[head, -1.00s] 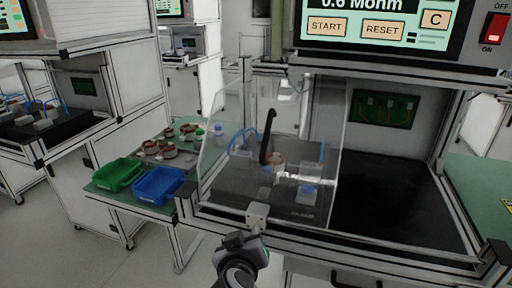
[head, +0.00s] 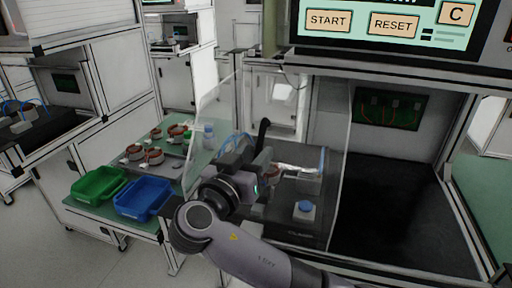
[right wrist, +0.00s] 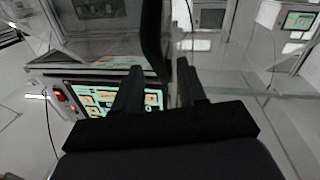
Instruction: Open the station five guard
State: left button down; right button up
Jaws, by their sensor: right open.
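The station five guard (head: 338,150) is a clear cover around the dark test fixture, and it looks closed. Its black upright handle (head: 263,132) stands at the front, partly hidden by my gripper. My right gripper (head: 254,165) is up at the handle's lower part. In the right wrist view the two fingers (right wrist: 160,72) are spread, with the dark handle (right wrist: 152,35) running between them. I cannot tell whether they touch it. A blue button (head: 304,207) shows through the clear panel. My left gripper is not in view.
A green bin (head: 98,185) and a blue bin (head: 144,199) stand on the side table at left, with several copper stators (head: 153,155) behind. The tester screen (head: 395,22) hangs above the bench. The black bench top (head: 390,210) right of the guard is clear.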

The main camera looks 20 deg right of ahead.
jog(key=shift+w+d, duration=0.45)
jog(key=shift+w, duration=0.05)
grip_shut()
